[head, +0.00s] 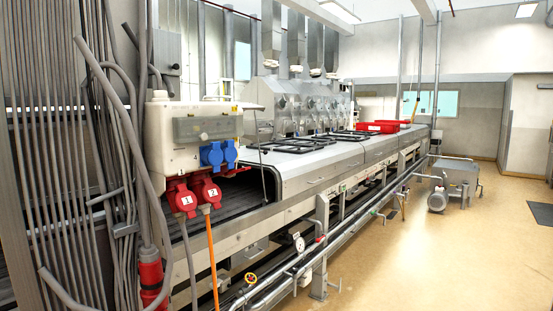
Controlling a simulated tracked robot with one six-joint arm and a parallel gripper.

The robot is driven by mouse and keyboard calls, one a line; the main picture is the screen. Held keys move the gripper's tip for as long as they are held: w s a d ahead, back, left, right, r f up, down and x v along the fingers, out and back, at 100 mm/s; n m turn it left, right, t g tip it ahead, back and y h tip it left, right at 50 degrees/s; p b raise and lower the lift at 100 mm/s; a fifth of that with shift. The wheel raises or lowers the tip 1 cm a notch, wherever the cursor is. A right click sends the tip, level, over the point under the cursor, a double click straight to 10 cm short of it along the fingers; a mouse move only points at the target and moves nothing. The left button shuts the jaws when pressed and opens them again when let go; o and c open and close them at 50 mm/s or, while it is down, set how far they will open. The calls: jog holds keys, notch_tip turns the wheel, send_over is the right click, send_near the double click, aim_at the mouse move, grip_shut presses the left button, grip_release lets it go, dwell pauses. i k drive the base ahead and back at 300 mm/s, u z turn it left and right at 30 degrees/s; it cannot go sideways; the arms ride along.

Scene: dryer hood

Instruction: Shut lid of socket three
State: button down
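A pale socket box (190,135) is mounted on the left. Two blue sockets (212,156) sit side by side at its lower right; I cannot read a number on them or tell whether their lids are open or shut. Below are two red sockets, marked 1 (181,198) and 2 (207,190). A grey cable hangs from socket 1 and an orange cable (213,255) from socket 2. No socket marked three can be made out. My gripper is not in view.
Thick grey cables (85,150) run down the wall left of the box. A long metal dryer hood (315,165) stretches behind it. The tan floor (440,255) at right is mostly clear.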

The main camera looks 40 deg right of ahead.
aim_at(229, 173)
jog(key=z, duration=0.35)
jog(key=i, duration=1)
jog(key=z, duration=0.05)
